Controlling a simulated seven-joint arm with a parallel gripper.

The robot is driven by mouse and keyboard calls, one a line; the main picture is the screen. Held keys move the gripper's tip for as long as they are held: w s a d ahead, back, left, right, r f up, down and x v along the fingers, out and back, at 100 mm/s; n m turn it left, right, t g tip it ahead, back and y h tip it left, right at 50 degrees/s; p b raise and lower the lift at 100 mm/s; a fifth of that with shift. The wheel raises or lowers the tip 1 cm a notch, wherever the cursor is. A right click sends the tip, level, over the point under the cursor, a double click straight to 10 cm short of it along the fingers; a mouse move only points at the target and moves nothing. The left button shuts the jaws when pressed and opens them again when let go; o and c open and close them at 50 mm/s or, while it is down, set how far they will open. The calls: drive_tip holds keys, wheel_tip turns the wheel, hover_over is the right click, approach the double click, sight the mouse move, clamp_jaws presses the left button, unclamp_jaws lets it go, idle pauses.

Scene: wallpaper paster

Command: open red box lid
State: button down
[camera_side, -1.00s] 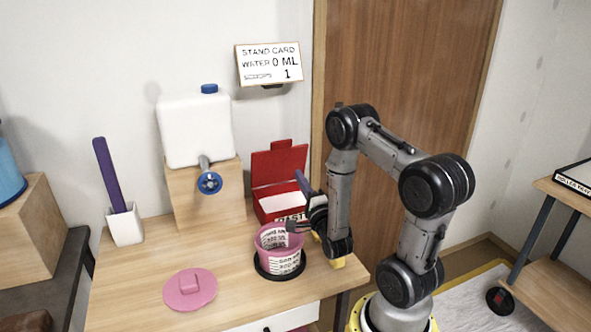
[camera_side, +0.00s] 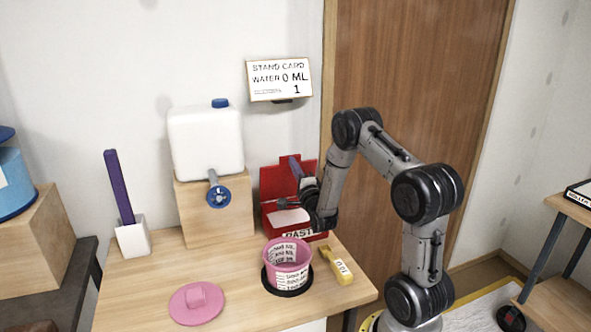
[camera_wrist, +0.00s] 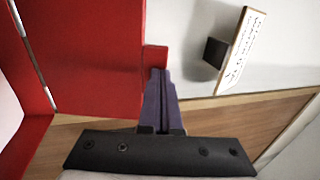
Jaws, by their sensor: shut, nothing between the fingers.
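The red box (camera_side: 275,222) stands at the back right of the table, with its paste label partly showing on the front. Its red lid (camera_side: 272,181) stands up open at the back, and white contents show inside. My gripper (camera_side: 290,160) is at the box's right side, in front of the lid in the side view. In the wrist view the purple fingers (camera_wrist: 159,75) are together and empty, beside the open lid (camera_wrist: 85,55) and its small red tab (camera_wrist: 155,58). I cannot tell whether they touch it.
A pink bucket (camera_side: 287,262) stands on a black disc, with a yellow-handled tool (camera_side: 337,265) to its right. A pink lid (camera_side: 196,303) lies at the front left. A white tank (camera_side: 206,143) and a wall card (camera_side: 279,79) are behind.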

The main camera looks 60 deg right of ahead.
drive_tip(key=shift+w+d+r+g+y, duration=0.35)
drive_tip(key=shift+w+d+g+y, duration=0.05)
drive_tip(key=shift+w+d, duration=0.2)
drive_tip(key=shift+w+d+r+g+y, duration=0.35)
drive_tip(key=shift+w+d+g+y, duration=0.05)
drive_tip(key=shift+w+d, duration=0.2)
drive_tip(key=x, duration=0.3)
drive_tip(key=shift+r, duration=0.1)
